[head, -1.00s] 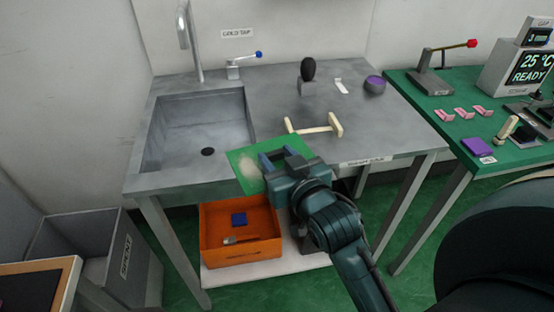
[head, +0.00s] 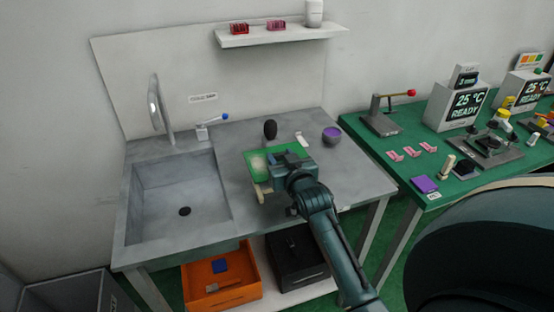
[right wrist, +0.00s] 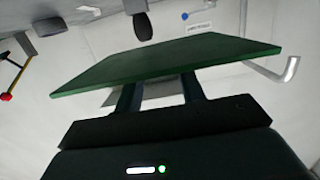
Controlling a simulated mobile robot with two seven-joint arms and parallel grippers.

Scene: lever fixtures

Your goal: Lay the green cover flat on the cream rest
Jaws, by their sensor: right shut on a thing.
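The green cover (head: 257,170) is a thin flat plate with a pale patch. My right gripper (head: 283,160) is shut on its right part and holds it over the counter. In the right wrist view the cover (right wrist: 170,62) sticks out beyond the two fingers (right wrist: 160,95), seen nearly edge-on. The cream rest (head: 261,195) shows only as a small piece below the cover's near edge; the cover and gripper hide the rest of it. I cannot tell whether cover and rest touch. My left gripper is not in view.
On the counter, a black knob (head: 270,129) stands behind the cover, with a purple-topped bowl (head: 332,135) to its right. An orange bin (head: 222,290) sits below. A green bench (head: 395,165) stands at right.

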